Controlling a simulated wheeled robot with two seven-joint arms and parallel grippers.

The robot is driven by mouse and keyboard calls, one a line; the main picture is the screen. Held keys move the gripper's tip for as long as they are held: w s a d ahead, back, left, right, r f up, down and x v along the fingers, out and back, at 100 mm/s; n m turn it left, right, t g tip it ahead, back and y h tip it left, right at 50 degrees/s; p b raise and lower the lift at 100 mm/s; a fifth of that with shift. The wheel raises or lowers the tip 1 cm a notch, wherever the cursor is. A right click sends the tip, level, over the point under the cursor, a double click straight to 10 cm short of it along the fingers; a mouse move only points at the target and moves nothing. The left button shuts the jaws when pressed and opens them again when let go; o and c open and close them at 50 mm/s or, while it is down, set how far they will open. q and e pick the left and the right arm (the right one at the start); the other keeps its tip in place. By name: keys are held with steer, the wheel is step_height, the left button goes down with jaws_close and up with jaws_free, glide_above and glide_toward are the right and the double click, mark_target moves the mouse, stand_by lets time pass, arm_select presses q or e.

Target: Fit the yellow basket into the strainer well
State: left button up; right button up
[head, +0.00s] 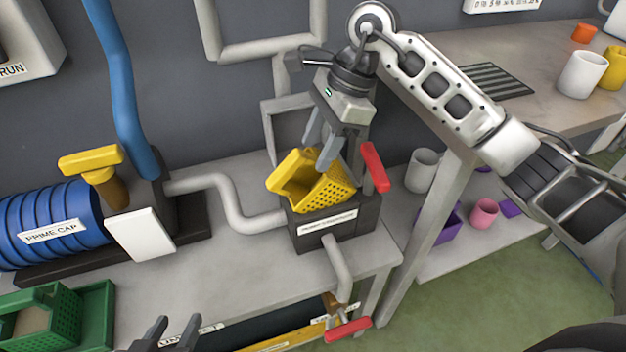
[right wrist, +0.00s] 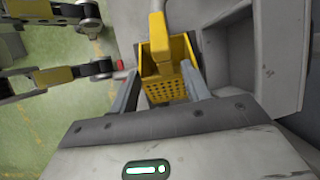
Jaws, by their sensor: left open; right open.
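The yellow basket (head: 337,193) is tilted over the dark strainer well (head: 345,228), its perforated side facing right. Its lower part is hidden by the well's front wall, so I cannot tell how deep it sits. My right gripper (head: 325,152) is open and points down just above the basket. In the right wrist view the basket (right wrist: 168,85) lies between the two spread fingers (right wrist: 160,90), with its yellow handle towards the top. My left gripper (head: 172,333) is open and empty at the bottom edge of the head view, well away from the basket.
A red lever (head: 375,168) stands at the well's right side. A grey pipe (head: 228,205) joins the well on the left. The pump with a blue cap (head: 50,225) and a green bin (head: 65,312) are further left. A higher bench (head: 490,80) stands right.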

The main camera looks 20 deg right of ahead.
mark_target(308, 155)
steer(key=x, duration=0.5)
steer(key=shift+w+a, duration=0.25)
steer(key=shift+w, duration=0.15)
steer(key=shift+r, duration=0.1)
jaws_close()
